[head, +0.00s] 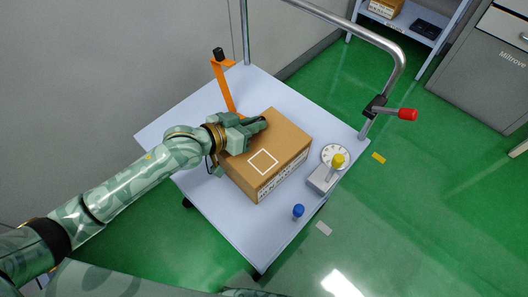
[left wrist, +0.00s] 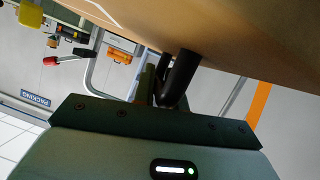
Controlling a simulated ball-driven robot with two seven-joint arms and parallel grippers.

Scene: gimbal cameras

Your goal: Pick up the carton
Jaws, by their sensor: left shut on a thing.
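The brown carton (head: 280,150) has a white square outline on top and printed marks along its lower side. It is on or just over the pale cart top (head: 215,225); I cannot tell whether it is clear of the surface. My left gripper (head: 256,126) is at the carton's far left edge and shut on it. The hand hides that part of the carton. In the left wrist view the carton (left wrist: 240,25) fills the upper right, close against my dark fingers (left wrist: 178,78). My right gripper is not in view.
An orange bracket (head: 223,85) with a black knob stands behind the carton. A scale-like device with a dial (head: 335,155) and yellow knob, and a blue knob (head: 298,211), are to the right. A metal rail (head: 398,70) with a red-ended lever (head: 407,114) rises at the cart's far side.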

